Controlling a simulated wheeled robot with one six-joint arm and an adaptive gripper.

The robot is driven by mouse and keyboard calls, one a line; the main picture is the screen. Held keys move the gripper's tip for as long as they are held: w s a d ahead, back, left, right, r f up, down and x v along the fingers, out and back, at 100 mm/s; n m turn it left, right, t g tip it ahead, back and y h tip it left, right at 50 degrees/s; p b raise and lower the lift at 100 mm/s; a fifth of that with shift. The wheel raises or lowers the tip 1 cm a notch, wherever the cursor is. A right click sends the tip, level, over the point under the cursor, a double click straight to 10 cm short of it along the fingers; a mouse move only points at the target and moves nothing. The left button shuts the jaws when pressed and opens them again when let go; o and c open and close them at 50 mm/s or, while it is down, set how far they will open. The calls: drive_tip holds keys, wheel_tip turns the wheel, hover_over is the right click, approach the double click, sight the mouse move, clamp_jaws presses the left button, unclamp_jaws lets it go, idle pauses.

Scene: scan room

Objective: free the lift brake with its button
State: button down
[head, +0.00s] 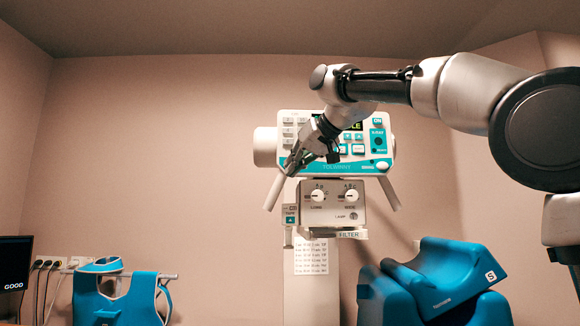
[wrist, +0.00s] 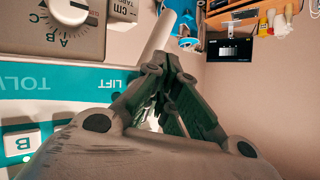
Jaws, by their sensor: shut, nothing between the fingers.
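The machine head has a white and teal control panel (head: 340,163) with buttons and a dark screen, partly covered by my arm. In the wrist view the panel appears upside down, with a LIFT label (wrist: 126,83) on its teal strip (wrist: 60,88). My gripper (head: 290,170) is at the panel's lower left corner, pointing down and left. In the wrist view my gripper (wrist: 158,72) is shut and empty, its fingers just beside the LIFT label. The lift button itself is not clearly seen; the fingers may hide it. I cannot tell whether the fingertips touch the panel.
A grey handle (head: 273,192) slants down at the panel's left, close to my fingers. Below is a box with two knobs (head: 318,195). A blue apron (head: 115,297) hangs at lower left; blue cushions (head: 430,285) stand at lower right. The wall left of the panel is clear.

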drive_tip(key=shift+w, duration=0.35)
drive_tip(key=shift+w, duration=0.4)
idle(0.5)
drive_tip(key=shift+s, duration=0.85)
drive_tip(key=s, duration=0.5)
idle(0.4)
idle(0.7)
